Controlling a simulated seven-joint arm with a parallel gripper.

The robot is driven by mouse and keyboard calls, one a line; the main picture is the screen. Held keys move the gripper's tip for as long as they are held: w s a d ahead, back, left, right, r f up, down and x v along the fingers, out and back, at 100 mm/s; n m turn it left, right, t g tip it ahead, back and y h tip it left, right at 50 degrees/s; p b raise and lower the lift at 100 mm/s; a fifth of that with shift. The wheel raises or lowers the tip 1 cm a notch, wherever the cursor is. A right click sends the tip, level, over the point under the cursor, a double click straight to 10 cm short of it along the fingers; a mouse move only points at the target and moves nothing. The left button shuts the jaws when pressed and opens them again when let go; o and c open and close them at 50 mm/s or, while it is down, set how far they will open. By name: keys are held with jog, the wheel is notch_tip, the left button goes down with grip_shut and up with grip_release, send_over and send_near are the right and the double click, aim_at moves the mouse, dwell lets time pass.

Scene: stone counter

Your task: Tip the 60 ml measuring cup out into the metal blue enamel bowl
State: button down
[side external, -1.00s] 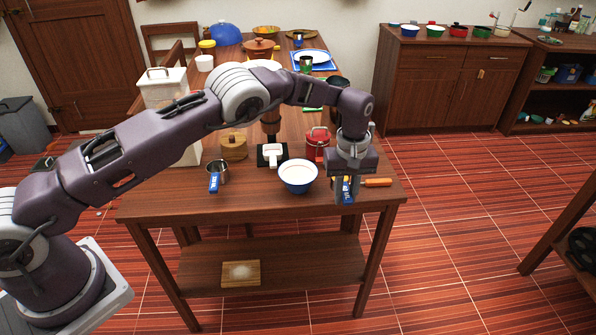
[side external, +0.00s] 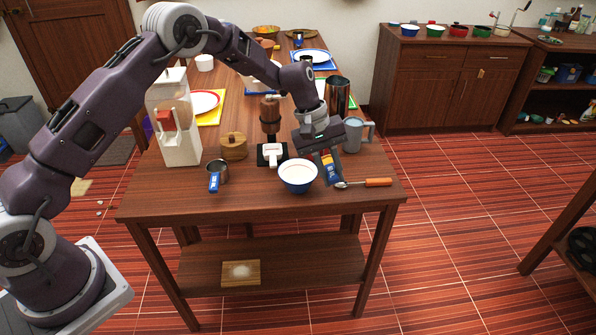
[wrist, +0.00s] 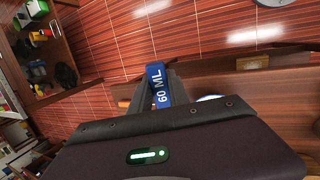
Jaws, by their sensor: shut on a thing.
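The blue enamel bowl (side external: 298,187) stands near the counter's front edge, with pale contents inside. My gripper (side external: 330,170) is shut on the blue handle (side external: 333,174) of the 60 ml measuring cup, just right of the bowl and above the counter, tilted. In the wrist view, the handle (wrist: 157,84) with its "60 ML" lettering lies between the fingers of my gripper (wrist: 158,95). The cup's own bowl and its contents are hidden or too small to tell. A sliver of a pale rim (wrist: 209,97), likely the bowl, shows beside the fingers.
Another metal cup (side external: 217,172) with a blue handle stands left of the bowl. A spoon with an orange handle (side external: 378,182) lies at right. The front left counter is clear.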

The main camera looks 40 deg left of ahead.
aim_at(327, 171)
jog(key=shift+s+a+r+t+h+p, duration=0.1)
jog(key=shift+s+a+r+t+h, duration=0.1)
jog(key=shift+a+h, duration=0.35)
jog(key=shift+s+a+r+t+h+p, duration=0.15)
jog(key=shift+a+r+h, duration=0.1)
jog(key=shift+a+h, duration=0.3)
jog(key=shift+s+a+r+t+h+p, duration=0.1)
jog(key=shift+a+r+h, duration=0.1)
jog(key=shift+a+h, duration=0.3)
dwell(0.4)
jog(key=shift+s+a+r+t+h+p, duration=0.15)
jog(key=shift+a+r+t+h+p, duration=0.15)
jog(key=shift+a+h+p, duration=0.35)
dwell(0.6)
jog(key=shift+a+f+h, duration=0.35)
jog(key=shift+h, duration=0.7)
dwell(0.4)
jog(key=shift+s+a+r+t+h+p, duration=0.15)
jog(key=shift+a+r+t+h+p, duration=0.15)
jog(key=shift+h, duration=0.5)
jog(key=shift+s+a+r+t+h+p, duration=0.1)
jog(key=shift+a+t+h+p, duration=0.25)
jog(key=shift+h, duration=0.45)
dwell(1.0)
jog(key=shift+s+a+f+h, duration=0.15)
jog(key=shift+a+f+h, duration=0.15)
jog(key=shift+a+h, duration=0.15)
